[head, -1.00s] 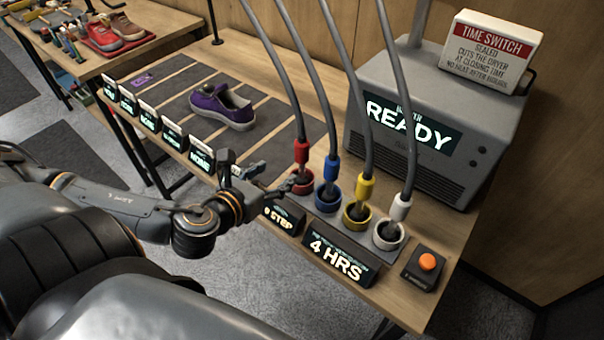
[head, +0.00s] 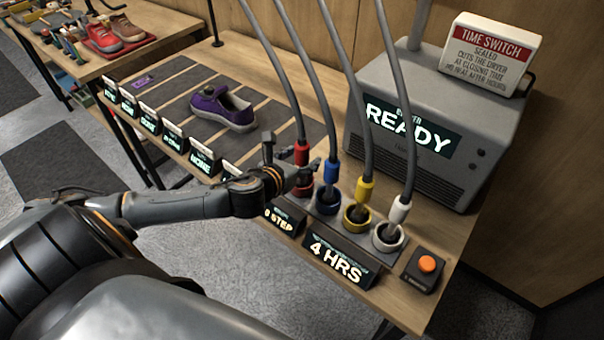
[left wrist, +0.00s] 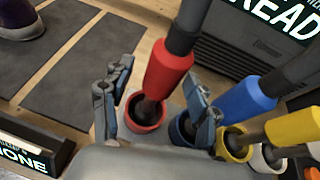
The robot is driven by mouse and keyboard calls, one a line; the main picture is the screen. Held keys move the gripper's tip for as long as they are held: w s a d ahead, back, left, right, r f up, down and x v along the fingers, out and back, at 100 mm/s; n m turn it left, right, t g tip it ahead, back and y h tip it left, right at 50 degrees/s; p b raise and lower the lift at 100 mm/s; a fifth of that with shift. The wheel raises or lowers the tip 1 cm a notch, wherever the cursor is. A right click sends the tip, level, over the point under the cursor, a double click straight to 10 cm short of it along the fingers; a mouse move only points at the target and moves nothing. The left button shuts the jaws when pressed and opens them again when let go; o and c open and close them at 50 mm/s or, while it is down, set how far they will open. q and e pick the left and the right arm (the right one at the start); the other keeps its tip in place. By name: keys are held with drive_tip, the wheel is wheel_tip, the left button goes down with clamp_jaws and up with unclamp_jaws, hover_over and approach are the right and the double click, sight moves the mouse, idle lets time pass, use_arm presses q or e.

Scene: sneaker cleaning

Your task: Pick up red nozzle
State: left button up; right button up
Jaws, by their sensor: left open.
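The red nozzle (head: 301,155) stands upright in its red ring holder (head: 304,188), with a grey hose running up from it. It is large in the left wrist view (left wrist: 166,78), its tip down inside the red ring. My left gripper (head: 284,165) is at the red nozzle, just left of it in the head view. In the left wrist view my left gripper (left wrist: 160,108) is open, one finger on the left of the nozzle and the other on its right. A gap shows on the left side; contact on the right is unclear. My right gripper is not in view.
A blue nozzle (head: 330,173), a yellow nozzle (head: 364,190) and a white nozzle (head: 399,209) stand in a row to the right. The grey dryer box (head: 440,130) is behind them. A purple shoe (head: 223,107) lies on the mats (head: 175,92) to the left.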

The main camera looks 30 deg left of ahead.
use_arm(q)
drive_tip(key=shift+w+f, duration=0.15)
drive_tip(key=shift+w, duration=0.15)
clamp_jaws()
idle(0.3)
